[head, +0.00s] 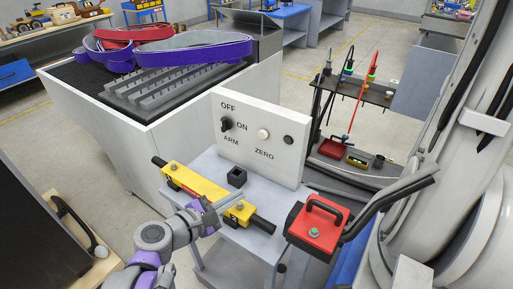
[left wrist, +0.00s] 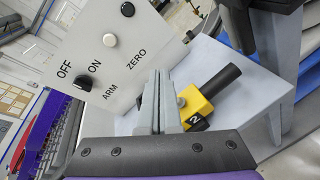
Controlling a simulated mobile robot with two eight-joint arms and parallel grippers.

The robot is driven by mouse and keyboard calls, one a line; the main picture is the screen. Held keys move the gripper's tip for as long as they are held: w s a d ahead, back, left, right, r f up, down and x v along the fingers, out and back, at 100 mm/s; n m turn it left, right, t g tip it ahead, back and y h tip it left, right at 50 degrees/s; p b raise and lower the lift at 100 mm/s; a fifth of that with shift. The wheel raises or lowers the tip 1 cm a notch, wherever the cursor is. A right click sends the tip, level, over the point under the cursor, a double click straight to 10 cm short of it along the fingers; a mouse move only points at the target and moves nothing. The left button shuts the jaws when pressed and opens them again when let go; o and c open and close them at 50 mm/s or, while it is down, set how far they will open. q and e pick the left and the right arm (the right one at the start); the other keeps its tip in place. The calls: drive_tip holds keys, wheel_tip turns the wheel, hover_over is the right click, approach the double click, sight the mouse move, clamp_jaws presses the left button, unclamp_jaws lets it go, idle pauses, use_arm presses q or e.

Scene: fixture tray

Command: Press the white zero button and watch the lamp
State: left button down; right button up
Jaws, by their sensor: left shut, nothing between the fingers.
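A white panel (head: 270,105) stands upright at the back of a grey cart. It carries the round white zero button (head: 263,134), above the word ZERO, and a small dark round lamp (head: 289,140) to its right. A black ARM knob (head: 227,124) is at the left; I cannot tell its setting for sure. The button (left wrist: 110,40), lamp (left wrist: 127,9) and knob (left wrist: 78,79) also show in the left wrist view. My left gripper (head: 213,212) is shut and empty (left wrist: 160,80), in front of the panel and apart from the button. My right gripper is not visible.
A yellow fixture bar (head: 200,186) with black ends lies on the cart near my left gripper. A small black block (head: 237,177) sits behind it. A red box with a black handle (head: 316,226) is at the right. A bin with purple belts (head: 195,50) stands behind.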

sight(262, 135)
use_arm(q)
drive_tip(key=w+a+r+n+t+b, duration=0.1)
drive_tip(key=w+a+r+n+t, duration=0.1)
drive_tip(key=w+n, duration=0.4)
drive_tip(key=r+n+t, duration=0.1)
drive_tip(key=n, duration=0.2)
drive_tip(key=shift+w+a+r+t, duration=0.15)
drive_tip(key=shift+a+r+t, duration=0.05)
drive_tip(key=shift+t, duration=0.2)
drive_tip(key=shift+w+d, duration=0.1)
drive_tip(key=x, duration=1.3)
drive_tip(key=shift+w+d, duration=0.2)
drive_tip(key=shift+d, duration=0.05)
